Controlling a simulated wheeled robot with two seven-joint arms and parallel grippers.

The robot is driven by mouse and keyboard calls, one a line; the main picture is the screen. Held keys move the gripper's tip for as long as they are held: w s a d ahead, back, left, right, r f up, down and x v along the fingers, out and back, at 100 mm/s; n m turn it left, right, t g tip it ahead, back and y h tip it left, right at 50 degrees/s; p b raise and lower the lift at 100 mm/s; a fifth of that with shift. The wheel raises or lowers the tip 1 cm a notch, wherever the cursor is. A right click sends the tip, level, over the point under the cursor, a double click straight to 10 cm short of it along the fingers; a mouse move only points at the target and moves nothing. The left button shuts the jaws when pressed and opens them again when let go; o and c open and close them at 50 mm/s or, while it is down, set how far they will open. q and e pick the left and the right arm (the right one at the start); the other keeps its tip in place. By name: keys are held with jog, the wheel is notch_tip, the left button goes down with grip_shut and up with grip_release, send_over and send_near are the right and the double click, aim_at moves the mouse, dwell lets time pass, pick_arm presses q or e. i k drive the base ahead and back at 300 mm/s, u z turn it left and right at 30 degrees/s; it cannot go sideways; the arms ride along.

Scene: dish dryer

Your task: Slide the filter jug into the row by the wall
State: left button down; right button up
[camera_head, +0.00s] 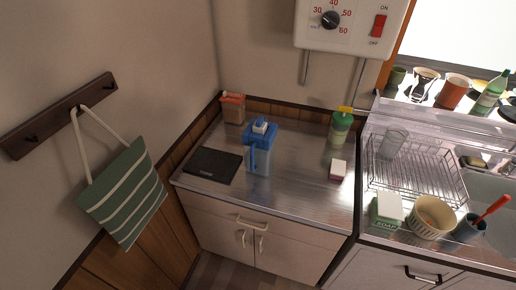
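The filter jug (259,160), clear with a blue lid and blue handle, stands upright on the steel counter (290,205), near its middle. Along the back wall stand a container with an orange-red lid (233,108) in the left corner and a green bottle with a yellow top (340,128) to the right. A gap of bare counter lies between these two. The jug stands forward of them, apart from both. Neither of my grippers shows in the head view.
A black flat board (213,165) lies left of the jug. A small pink and white box (338,170) sits to its right. A wire dish rack (418,180) is further right. A striped bag (124,195) hangs from the left wall. The counter's front is clear.

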aim_at(259, 149)
jog(key=u, duration=0.05)
jog(key=k, duration=0.5)
jog(key=z, duration=1.8)
jog(key=i, duration=1.6)
jog(key=u, duration=2.15)
